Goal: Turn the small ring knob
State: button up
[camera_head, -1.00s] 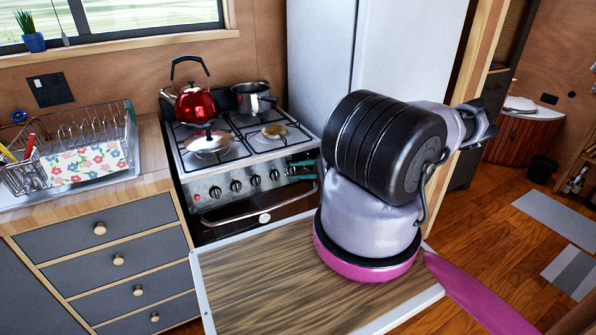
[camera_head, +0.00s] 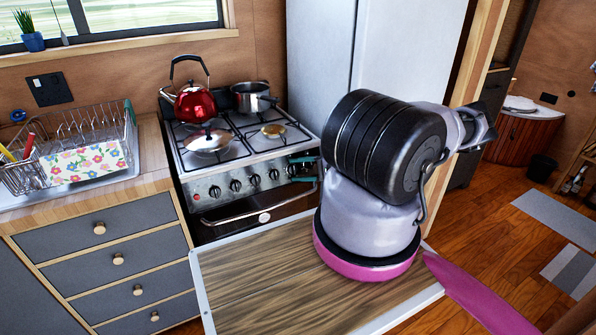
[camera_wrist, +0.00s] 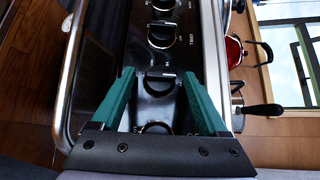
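The stove's front panel (camera_head: 205,193) carries a row of several black knobs. My gripper (camera_wrist: 158,74) has two teal fingers, spread apart, at the right end of this row in the head view (camera_head: 303,169). In the wrist view a black knob (camera_wrist: 160,80) lies between the fingertips, with space on both sides and no clear contact. Another knob (camera_wrist: 160,38) beyond it has the label "GRILL" beside it. A further knob (camera_wrist: 156,128) shows partly, near the gripper's palm. I cannot read which one is the small ring knob.
A red kettle (camera_head: 195,104), a steel pot (camera_head: 253,97) and a lidded pan (camera_head: 208,140) stand on the stove top. The oven handle (camera_head: 243,212) runs below the knobs. A wooden-topped surface (camera_head: 270,290) lies in front.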

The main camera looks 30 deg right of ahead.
jog(key=v, duration=1)
jog(key=shift+s+d, duration=0.25)
jog(key=shift+d, duration=0.1)
jog(key=shift+r, duration=0.1)
jog(key=s+a+r+n+g+h, duration=0.25)
jog(key=a+r+g+h, duration=0.35)
jog(key=r, duration=1)
jog(key=s+a+r+n+g+h, duration=0.1)
jog(key=a+r+n+g+h, duration=0.45)
jog(key=r, duration=1.15)
jog(key=s+a+r+t, duration=0.4)
jog(key=s+a+r, duration=0.2)
jog(key=s+r, duration=0.2)
jog(key=s+a+r+m+t+y, duration=0.1)
jog(key=s+a+r+t, duration=0.4)
jog(key=s+a+r, duration=0.2)
notch_tip(320, 180, up, 4)
jog(key=shift+s+a+f+m, duration=0.2)
jog(key=shift+s+m, duration=0.1)
jog(key=shift+s, duration=0.8)
